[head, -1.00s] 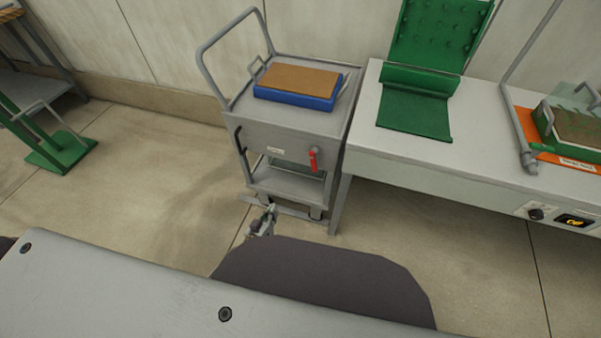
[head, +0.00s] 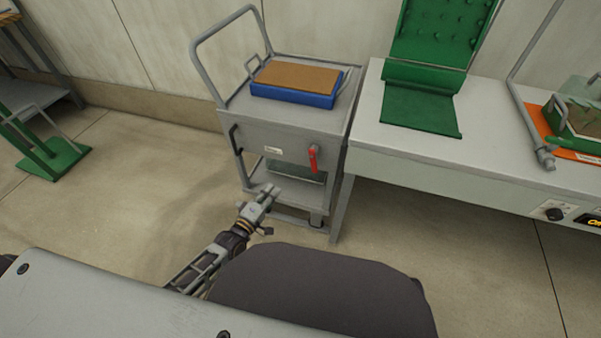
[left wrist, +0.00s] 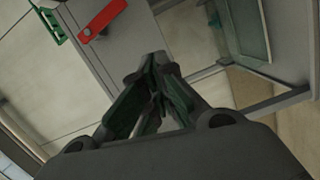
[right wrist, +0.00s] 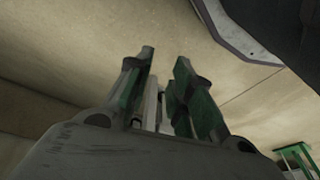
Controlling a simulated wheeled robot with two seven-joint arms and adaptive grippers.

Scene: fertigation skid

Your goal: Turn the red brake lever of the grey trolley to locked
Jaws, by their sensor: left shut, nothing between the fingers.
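The grey trolley (head: 240,135) stands left of the bench. Its red brake lever (head: 313,158) is on the front panel near the right side and hangs down from its pivot. The lever also shows at the upper left of the left wrist view (left wrist: 102,20). My left gripper (head: 272,189) is shut and empty, in front of the trolley, lower and left of the lever, and apart from it. Its fingertips (left wrist: 153,62) meet in the left wrist view. My right gripper (right wrist: 165,60) is open and empty over bare floor; it is outside the head view.
A blue box with a brown top (head: 295,85) sits on the trolley. The white bench (head: 375,137) adjoins the trolley's right side and carries a green device (head: 420,108). A green stand (head: 55,160) is at the far left. The floor left of the trolley is free.

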